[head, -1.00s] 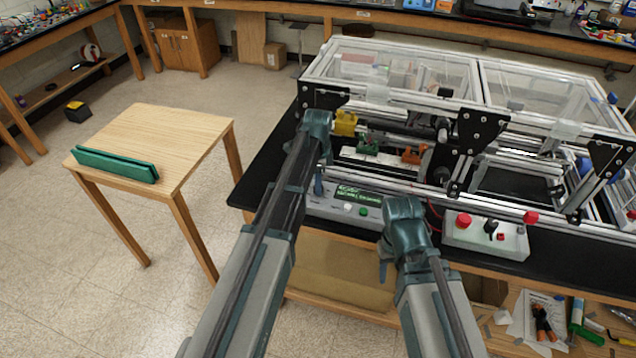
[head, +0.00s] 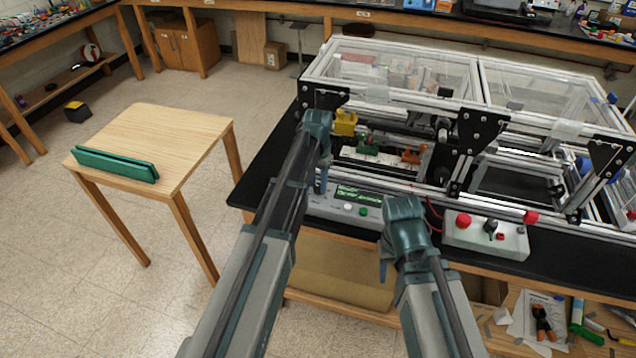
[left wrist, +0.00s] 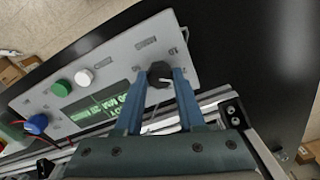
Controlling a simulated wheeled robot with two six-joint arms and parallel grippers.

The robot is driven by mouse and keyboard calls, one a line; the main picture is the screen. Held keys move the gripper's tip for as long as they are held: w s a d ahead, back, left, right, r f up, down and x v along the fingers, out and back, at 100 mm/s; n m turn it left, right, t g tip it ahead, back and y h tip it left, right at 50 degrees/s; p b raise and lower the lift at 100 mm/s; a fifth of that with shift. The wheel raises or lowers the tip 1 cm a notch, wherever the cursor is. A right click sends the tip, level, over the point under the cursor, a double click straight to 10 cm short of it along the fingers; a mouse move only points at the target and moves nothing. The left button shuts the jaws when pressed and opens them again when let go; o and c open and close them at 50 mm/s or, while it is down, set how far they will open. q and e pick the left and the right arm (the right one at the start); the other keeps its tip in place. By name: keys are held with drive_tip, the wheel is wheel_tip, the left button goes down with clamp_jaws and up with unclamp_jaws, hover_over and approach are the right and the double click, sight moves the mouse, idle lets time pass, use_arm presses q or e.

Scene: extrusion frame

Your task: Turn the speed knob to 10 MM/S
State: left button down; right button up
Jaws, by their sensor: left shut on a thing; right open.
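The black speed knob (left wrist: 160,74) sits at one end of the grey control box (left wrist: 128,58) in the left wrist view. My left gripper (left wrist: 161,84) has its two blue fingers on either side of the knob and is shut on it. In the head view the left gripper (head: 320,186) reaches down to the left end of the control box (head: 324,205), and the knob is hidden there. The box's green-lit display (head: 357,194) carries text too small to read surely. My right gripper (head: 384,268) is open and empty, in front of the bench.
White and green buttons (left wrist: 83,77) sit on the control box, with a blue one beyond. A second box with a red button (head: 464,220) stands to the right on the black bench. The framed machine (head: 400,70) rises behind. A wooden table (head: 180,125) stands left.

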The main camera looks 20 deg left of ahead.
sight(318, 186)
use_arm(q)
drive_tip(key=n, duration=0.6)
drive_tip(key=shift+n, duration=0.3)
drive_tip(key=n, duration=0.6)
drive_tip(key=shift+n, duration=0.3)
drive_tip(key=c, duration=0.5)
unclamp_jaws()
wheel_tip(318, 186, up, 14)
drive_tip(key=p, duration=1.3)
drive_tip(key=shift+p, duration=0.4)
